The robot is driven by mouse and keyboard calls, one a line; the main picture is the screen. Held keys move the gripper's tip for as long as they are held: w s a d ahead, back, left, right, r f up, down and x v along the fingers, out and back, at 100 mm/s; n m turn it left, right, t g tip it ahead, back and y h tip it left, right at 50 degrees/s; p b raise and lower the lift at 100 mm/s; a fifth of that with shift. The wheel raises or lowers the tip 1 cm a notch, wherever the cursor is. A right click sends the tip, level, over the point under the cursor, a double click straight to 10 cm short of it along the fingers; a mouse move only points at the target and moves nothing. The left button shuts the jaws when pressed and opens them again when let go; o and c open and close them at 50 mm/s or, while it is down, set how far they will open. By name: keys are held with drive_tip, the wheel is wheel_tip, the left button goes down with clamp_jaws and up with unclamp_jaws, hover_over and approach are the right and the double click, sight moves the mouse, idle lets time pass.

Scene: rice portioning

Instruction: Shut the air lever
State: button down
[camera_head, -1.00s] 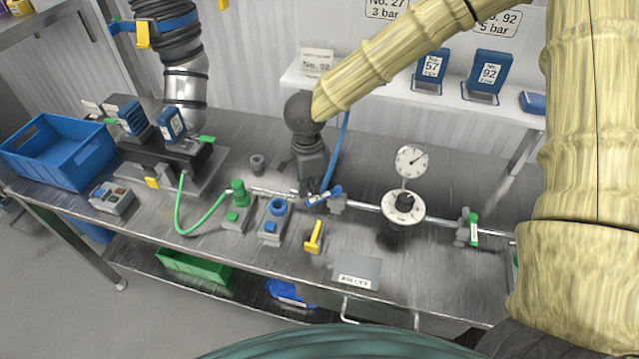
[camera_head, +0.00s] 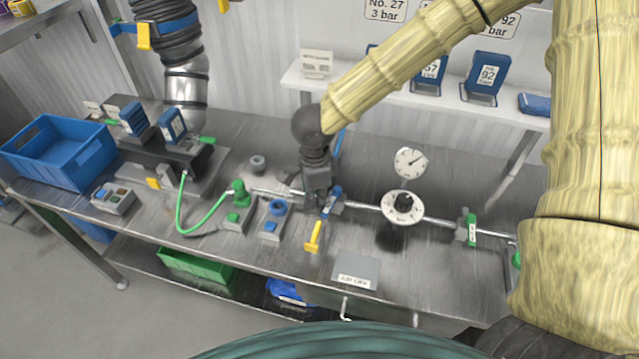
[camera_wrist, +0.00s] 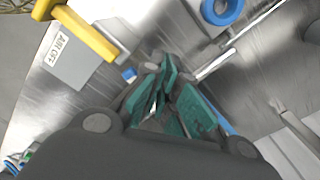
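The blue air lever (camera_head: 332,200) sits on the metal pipe (camera_head: 362,207) on the bench, slanting across the pipe line. My gripper (camera_head: 320,200) points down close beside its left side; whether they touch cannot be told. In the wrist view my teal finger pads (camera_wrist: 172,95) are close together, and a small blue piece (camera_wrist: 128,75), likely the lever's end, shows just past them. The fingers hide most of the lever, and whether they grip it is unclear. A plate marked "AIR OFF" (camera_head: 357,268) lies in front; it also shows in the wrist view (camera_wrist: 68,58).
A yellow handle (camera_head: 313,237) stands just in front of the lever. A round dial (camera_head: 403,207) with a gauge (camera_head: 410,162) is to the right, then a green valve lever (camera_head: 472,230). A blue-ringed block (camera_head: 273,218) is to the left.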

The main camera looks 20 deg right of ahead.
drive_tip(key=shift+s+f, duration=0.2)
drive_tip(key=shift+s, duration=0.2)
drive_tip(key=shift+s+d, duration=0.1)
wheel_tip(320, 180, up, 7)
drive_tip(key=p, duration=0.8)
drive_tip(key=shift+w+a+r+p, duration=0.15)
drive_tip(key=shift+w+a+p, duration=0.2)
drive_tip(key=shift+a, duration=0.05)
